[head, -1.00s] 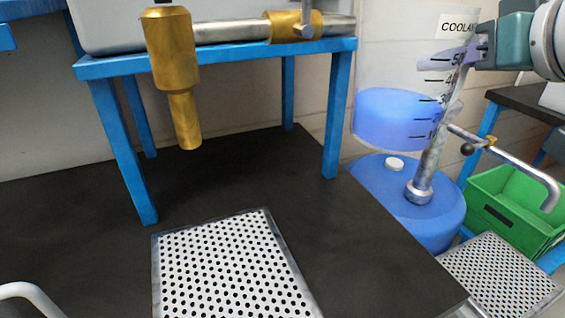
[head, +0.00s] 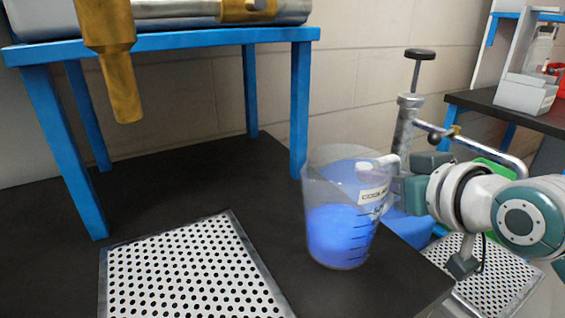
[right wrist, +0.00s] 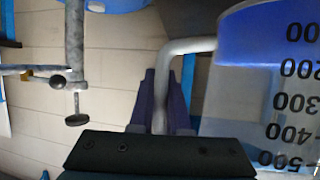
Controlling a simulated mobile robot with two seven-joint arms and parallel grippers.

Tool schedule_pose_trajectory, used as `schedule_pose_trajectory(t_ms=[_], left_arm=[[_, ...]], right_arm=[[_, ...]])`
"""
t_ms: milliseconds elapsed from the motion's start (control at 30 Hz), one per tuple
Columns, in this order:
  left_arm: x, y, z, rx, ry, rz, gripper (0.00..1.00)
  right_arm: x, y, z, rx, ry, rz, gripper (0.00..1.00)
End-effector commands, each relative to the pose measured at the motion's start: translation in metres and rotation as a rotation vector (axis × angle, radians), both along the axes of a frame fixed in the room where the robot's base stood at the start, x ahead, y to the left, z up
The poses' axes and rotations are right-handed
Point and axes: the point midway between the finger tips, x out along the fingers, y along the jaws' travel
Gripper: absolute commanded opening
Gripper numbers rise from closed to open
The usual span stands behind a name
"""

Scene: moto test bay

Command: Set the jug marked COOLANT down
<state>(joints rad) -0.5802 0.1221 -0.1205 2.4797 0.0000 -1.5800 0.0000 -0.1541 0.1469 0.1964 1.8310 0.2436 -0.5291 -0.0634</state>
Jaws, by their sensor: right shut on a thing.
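The clear jug (head: 335,180) with blue liquid stands upright in the head view, over the right part of the black bench (head: 270,165). Its white label reads COOL, with the rest hidden. I cannot tell whether its base touches the bench. My right gripper (head: 398,186) is shut on the jug's handle, right of the jug. In the right wrist view the jug (right wrist: 265,75) appears upside down at the right, and its pale handle (right wrist: 190,46) runs between the gripper's dark fingers (right wrist: 165,105). My left gripper is not in view.
A perforated metal tray (head: 185,265) lies on the bench left of the jug. A blue frame (head: 300,110) with a brass nozzle (head: 122,85) stands behind it. Right of the bench are a blue drum (head: 408,230) with a hand pump (head: 405,125) and another perforated plate (head: 500,275).

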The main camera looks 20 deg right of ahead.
Motion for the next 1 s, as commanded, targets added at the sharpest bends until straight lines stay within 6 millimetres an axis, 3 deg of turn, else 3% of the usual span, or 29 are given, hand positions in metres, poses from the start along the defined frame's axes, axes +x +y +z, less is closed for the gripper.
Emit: schedule_pose_trajectory(t_ms=[67, 467, 500, 733, 1000], left_arm=[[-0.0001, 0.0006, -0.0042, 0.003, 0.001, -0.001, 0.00], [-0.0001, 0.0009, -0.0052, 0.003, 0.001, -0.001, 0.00], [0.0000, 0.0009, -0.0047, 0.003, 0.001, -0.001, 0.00], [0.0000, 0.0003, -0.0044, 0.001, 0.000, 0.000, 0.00], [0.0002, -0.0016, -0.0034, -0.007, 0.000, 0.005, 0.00]], right_arm=[[0.0002, 0.0001, -0.0082, 0.001, -0.002, 0.000, 0.00], [0.0003, -0.0002, -0.0118, 0.001, -0.003, 0.000, 0.00], [0.0000, -0.0002, -0.0120, 0.000, -0.001, -0.001, 0.18], [-0.0001, -0.0002, -0.0118, -0.001, -0.001, -0.001, 0.44], [0.0000, -0.0002, -0.0100, 0.000, -0.001, 0.000, 0.45]])
